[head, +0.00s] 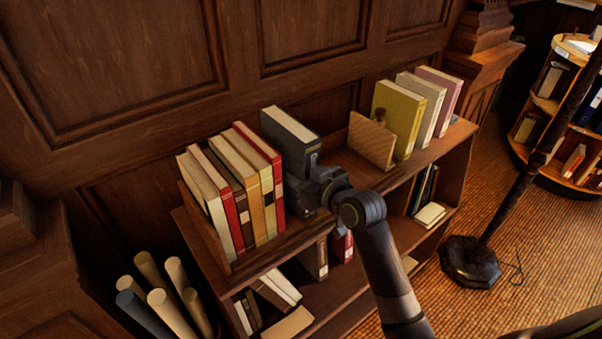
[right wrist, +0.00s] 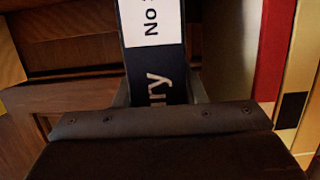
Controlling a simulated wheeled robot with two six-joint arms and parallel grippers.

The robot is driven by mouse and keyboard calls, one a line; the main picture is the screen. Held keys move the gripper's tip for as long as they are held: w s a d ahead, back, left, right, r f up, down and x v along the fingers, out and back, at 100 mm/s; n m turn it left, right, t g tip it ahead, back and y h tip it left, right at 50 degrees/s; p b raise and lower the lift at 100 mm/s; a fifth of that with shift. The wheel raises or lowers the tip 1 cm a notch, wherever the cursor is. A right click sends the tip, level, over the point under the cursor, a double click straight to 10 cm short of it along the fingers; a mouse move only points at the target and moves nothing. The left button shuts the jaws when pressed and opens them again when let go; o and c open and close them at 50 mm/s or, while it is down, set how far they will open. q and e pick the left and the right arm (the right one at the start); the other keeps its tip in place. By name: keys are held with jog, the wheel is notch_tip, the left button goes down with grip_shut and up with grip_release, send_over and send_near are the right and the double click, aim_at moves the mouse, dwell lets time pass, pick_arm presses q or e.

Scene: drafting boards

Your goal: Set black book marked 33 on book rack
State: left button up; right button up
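The black book (head: 285,138) stands roughly upright at the right of the row of books, close to the red one. My right gripper (head: 308,182) is shut on its spine from the front. In the right wrist view the dark spine (right wrist: 167,85) lies between the fingers, with a white label reading "No 3", cut off at the top, and the letters "ury" below. The wooden book rack has a left end board (head: 203,222) and a right end board (head: 371,142). The book's bottom is hidden, so I cannot tell whether it rests on the rack. My left gripper is not in view.
Several cream, brown and red books (head: 243,190) stand left of the black book. Free room lies between it and the right end board. Olive, grey and pink books (head: 398,118) stand beyond that board. Rolled papers (head: 165,295) stand lower left; a floor lamp (head: 472,262) stands at right.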

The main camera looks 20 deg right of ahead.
jog(key=o, duration=0.4)
jog(key=shift+s, duration=0.1)
jog(key=shift+r, duration=0.15)
jog(key=shift+s+d, duration=0.15)
jog(key=shift+s, duration=0.1)
jog(key=b+v, duration=0.1)
jog(key=v, duration=1)
jog(key=shift+s+r, duration=0.15)
jog(key=shift+s, duration=0.05)
